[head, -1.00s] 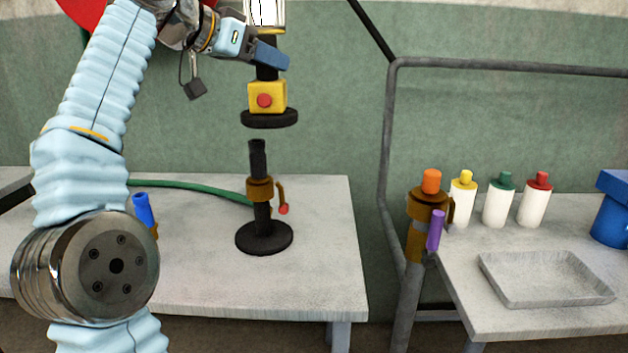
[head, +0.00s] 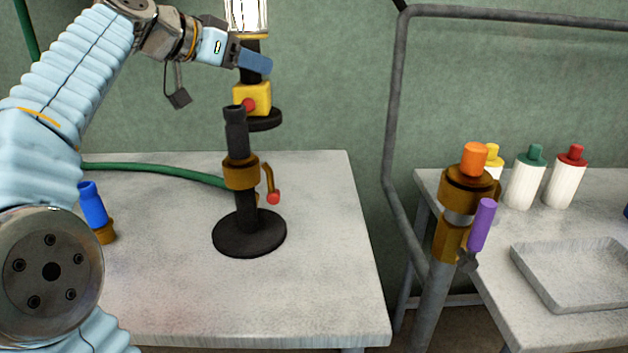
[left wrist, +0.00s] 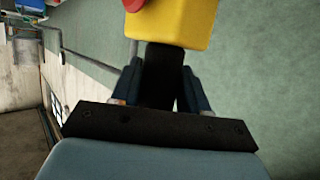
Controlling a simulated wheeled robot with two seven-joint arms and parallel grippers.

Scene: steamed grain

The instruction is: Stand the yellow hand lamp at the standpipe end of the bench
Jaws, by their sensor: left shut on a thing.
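The yellow hand lamp has a yellow box body (head: 259,96), a red button, a dark round base and a bright top cut off by the upper picture edge. My left gripper (head: 255,64) is shut on its black neck and holds it upright, above the bench (head: 325,290) in the picture. The black upright pipe (head: 246,205), with brass collar and red-tipped lever, stands on the bench and partly covers the lamp's base. In the left wrist view, the gripper (left wrist: 160,85) has the black neck between its fingers, with the yellow body (left wrist: 180,22) beyond. My right gripper is out of view.
A green hose (head: 150,168) runs to the black pipe. Right of the bench stand a grey pipe frame (head: 388,130) and a brown fitting with orange cap (head: 473,160). Another table holds bottles and a tray (head: 590,300). The bench's front right is clear.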

